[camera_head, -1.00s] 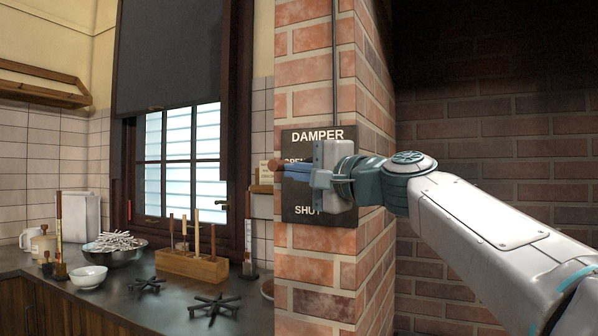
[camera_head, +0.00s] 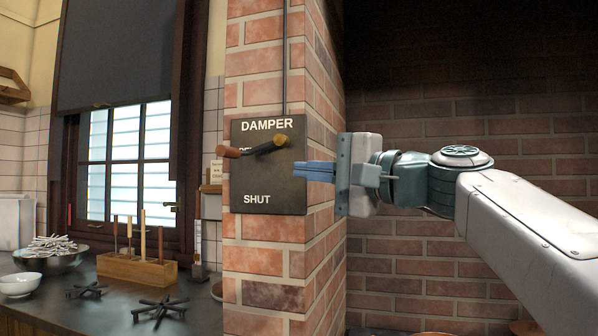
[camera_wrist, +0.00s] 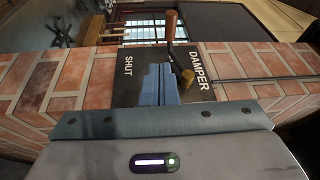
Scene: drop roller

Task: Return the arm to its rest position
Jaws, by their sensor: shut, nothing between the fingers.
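My gripper (camera_head: 315,172) is in the head view, at the right edge of the black damper plate (camera_head: 270,192) on the brick pillar. Its blue fingers are together with nothing between them. They also show in the wrist view (camera_wrist: 160,84), pointing toward the plate. The damper lever (camera_head: 262,147) has a reddish-brown grip at its left end and a brass pivot at its right. It points left, near the partly hidden upper word on the plate. In the wrist view the lever (camera_wrist: 171,36) stands apart from the fingers. My arm reaches in from the right.
The brick pillar (camera_head: 262,262) stands close to my gripper. A dark brick recess (camera_head: 430,110) lies behind my arm. On the left, a counter holds a wooden rack (camera_head: 137,269), a white bowl (camera_head: 20,285) and black trivets (camera_head: 160,308). The space between my arm and the recess looks free.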

